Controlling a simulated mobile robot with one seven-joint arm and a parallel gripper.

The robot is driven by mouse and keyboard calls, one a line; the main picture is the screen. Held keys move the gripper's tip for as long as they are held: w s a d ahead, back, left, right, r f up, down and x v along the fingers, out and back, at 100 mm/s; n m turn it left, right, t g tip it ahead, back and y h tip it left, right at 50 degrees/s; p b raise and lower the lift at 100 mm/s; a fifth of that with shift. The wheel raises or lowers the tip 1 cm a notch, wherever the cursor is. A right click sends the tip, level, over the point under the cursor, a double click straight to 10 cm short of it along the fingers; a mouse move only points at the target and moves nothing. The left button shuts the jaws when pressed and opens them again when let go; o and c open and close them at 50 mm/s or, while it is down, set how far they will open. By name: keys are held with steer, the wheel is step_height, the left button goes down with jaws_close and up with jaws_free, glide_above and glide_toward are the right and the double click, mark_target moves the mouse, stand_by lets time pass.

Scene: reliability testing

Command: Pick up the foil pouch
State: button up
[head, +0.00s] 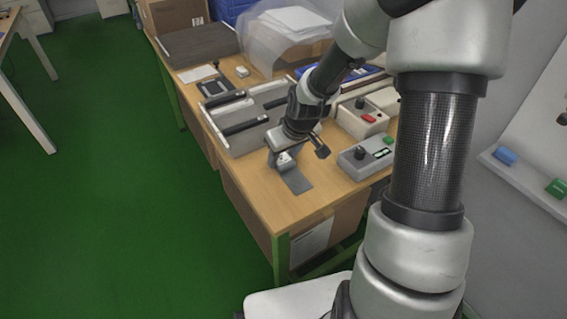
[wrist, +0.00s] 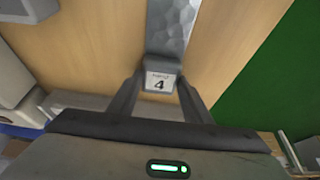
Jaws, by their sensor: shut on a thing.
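The foil pouch (wrist: 172,28) is a silver, crinkled strip with a white label reading 4 at its near end. In the wrist view this labelled end sits between the two fingers of my gripper (wrist: 161,80), which is shut on it. The rest of the pouch stretches away past the fingertips. In the head view my gripper (head: 299,151) is low over the front part of the wooden table, with the grey pouch (head: 295,181) below it. I cannot tell whether the pouch touches the table top.
The wooden table (head: 262,205) has bare room at its front left corner. A grey tray with black bars (head: 245,122) stands behind my gripper. Control boxes with a red button (head: 369,118) and a green button (head: 366,156) stand close on the right.

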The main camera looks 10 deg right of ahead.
mark_target(283, 160)
steer(key=shift+r, duration=0.1)
steer(key=s+r+m+p, duration=0.1)
steer(key=s+r+p, duration=0.2)
steer(key=r+p, duration=0.7)
steer(key=s+r+m+h+p, duration=0.1)
steer(key=s+r+p, duration=0.3)
steer(key=r+p, duration=0.6)
steer(key=shift+a+r+m, duration=0.15)
steer(key=shift+r+m, duration=0.1)
steer(key=shift+m, duration=0.55)
